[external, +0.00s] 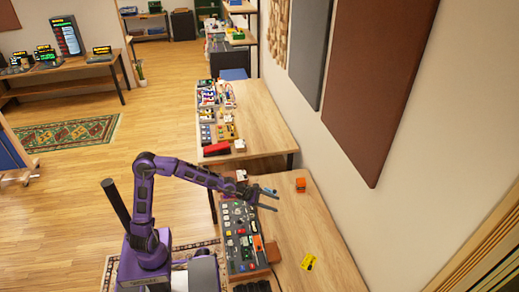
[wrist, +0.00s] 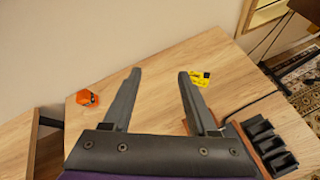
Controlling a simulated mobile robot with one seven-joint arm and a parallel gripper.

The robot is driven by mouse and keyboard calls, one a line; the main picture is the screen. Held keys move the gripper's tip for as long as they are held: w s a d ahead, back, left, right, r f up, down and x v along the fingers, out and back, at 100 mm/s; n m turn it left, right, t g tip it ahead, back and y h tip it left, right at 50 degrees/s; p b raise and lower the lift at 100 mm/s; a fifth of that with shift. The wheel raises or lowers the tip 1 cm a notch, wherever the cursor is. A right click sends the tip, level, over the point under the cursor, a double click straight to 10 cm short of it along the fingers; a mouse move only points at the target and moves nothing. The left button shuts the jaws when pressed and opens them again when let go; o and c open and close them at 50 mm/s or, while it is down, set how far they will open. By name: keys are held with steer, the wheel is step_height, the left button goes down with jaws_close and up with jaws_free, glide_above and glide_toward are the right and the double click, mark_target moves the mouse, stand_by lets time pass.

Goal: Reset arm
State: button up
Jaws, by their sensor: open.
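My purple arm reaches from the left over the near wooden table. My gripper (external: 270,199) is above that table, beside a long dark board of small devices. In the wrist view my gripper (wrist: 157,76) shows two dark fingers spread apart with nothing between them. The bare table top (wrist: 150,75) lies beyond and below the fingers.
An orange block (external: 300,185) sits on the near table; it also shows in the wrist view (wrist: 86,97). A yellow card (external: 308,262) lies nearer. The device board (external: 240,240) fills the left side. A wall with panels (external: 375,80) stands on the right.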

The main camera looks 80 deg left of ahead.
steer(key=s+d+f+m+g+y+p, duration=0.1)
steer(key=s+f+m+g+y, duration=0.25)
steer(key=s, duration=0.65)
steer(key=s+d+f+m+g+y, duration=0.25)
steer(key=s+m+g+y, duration=0.2)
steer(key=s, duration=0.55)
steer(key=s+r+m+t+h, duration=0.1)
steer(key=s+r+m+h, duration=0.2)
steer(key=s+m, duration=0.4)
steer(key=s+r+m+t+h, duration=0.1)
steer(key=s+r+m+h, duration=0.1)
steer(key=s+m, duration=0.6)
steer(key=r+m, duration=0.1)
steer(key=m, duration=0.5)
steer(key=shift+s+a+h, duration=0.2)
steer(key=shift+s+h, duration=0.1)
steer(key=shift+h, duration=0.1)
